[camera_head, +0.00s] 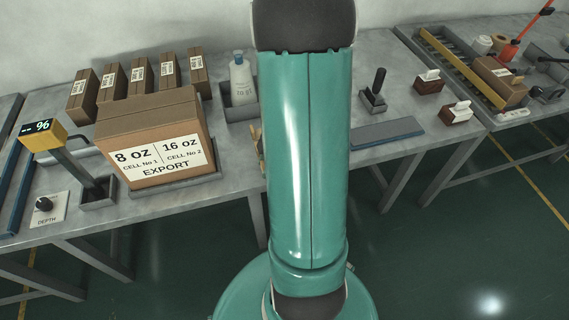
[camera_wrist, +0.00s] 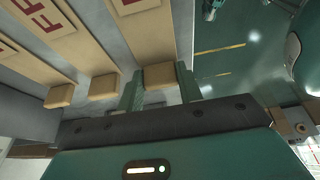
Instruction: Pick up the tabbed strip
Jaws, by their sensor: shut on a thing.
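In the wrist view my gripper (camera_wrist: 160,72) has its two green fingers on either side of the end of a tan tabbed strip (camera_wrist: 148,38). It is shut on this strip near its blunt brown tab. The strip runs away toward the top of the picture and bears a red and white mark. Two more tan strips with red print, a middle strip (camera_wrist: 82,42) and a left strip (camera_wrist: 28,60), lie beside it, each with a tab at its near end. In the head view my arm hides my gripper and the held strip.
In the head view a large brown carton (camera_head: 150,140) stands on the grey bench (camera_head: 228,172), with several small brown boxes behind it. A white bottle (camera_head: 242,78) stands in a grey holder. A black-handled tool (camera_head: 375,92) and two small brown blocks are right of my arm.

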